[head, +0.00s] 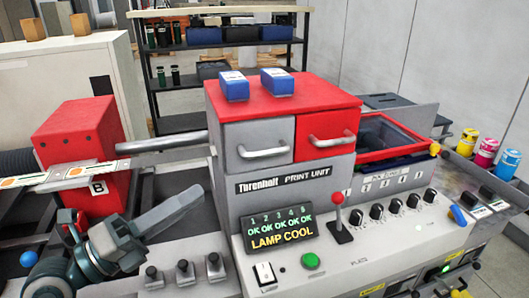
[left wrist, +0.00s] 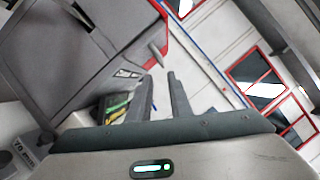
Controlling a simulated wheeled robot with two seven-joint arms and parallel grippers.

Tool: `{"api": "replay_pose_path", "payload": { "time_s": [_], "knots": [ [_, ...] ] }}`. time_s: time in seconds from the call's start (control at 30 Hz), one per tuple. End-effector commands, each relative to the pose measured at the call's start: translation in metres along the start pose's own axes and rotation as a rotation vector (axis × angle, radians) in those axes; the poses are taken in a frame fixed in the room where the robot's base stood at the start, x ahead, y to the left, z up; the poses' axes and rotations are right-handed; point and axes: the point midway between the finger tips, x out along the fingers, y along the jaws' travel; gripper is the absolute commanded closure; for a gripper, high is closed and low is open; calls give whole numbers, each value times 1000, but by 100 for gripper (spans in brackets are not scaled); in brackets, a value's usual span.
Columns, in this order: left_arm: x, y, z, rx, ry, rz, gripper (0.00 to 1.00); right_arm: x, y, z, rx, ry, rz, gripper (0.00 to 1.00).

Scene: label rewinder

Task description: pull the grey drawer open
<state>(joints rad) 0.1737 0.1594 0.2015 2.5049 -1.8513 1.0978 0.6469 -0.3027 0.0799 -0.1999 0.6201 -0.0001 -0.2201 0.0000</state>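The grey drawer (head: 258,133) is in the upper left of the print unit's front in the head view, with a pale bar handle (head: 263,152). Its front looks flush with the red drawer beside it. In the left wrist view a pale handle (left wrist: 157,55) projects beyond the fingertips, near a red edge. My left gripper (head: 185,208) is left of the print unit and lower than the grey drawer, apart from the handle. In the left wrist view its two dark fingers (left wrist: 160,82) are apart with nothing between them. My right gripper is not in view.
The red drawer (head: 326,140) sits right of the grey one. Two blue boxes (head: 234,86) (head: 277,82) lie on the red top. A display (head: 279,230), a red-knobbed lever (head: 338,215) and several knobs are below. A metal roller (head: 162,142) projects left above my left arm.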

Motion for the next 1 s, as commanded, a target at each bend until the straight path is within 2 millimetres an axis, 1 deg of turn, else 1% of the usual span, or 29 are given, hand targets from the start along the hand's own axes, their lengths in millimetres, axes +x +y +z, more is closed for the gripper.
{"api": "replay_pose_path", "payload": {
  "time_s": [0.27,0.57,0.77,0.83,1.0],
  "knots": [
    [7,2,-1,1,1,-3,82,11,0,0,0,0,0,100],
    [28,3,-2,2,0,-6,82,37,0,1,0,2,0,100],
    [56,1,-2,0,0,-7,82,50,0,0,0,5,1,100],
    [70,-3,1,-5,2,-4,82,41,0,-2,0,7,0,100],
    [101,-3,1,-5,2,-4,82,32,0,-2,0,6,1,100]
  ]
}}
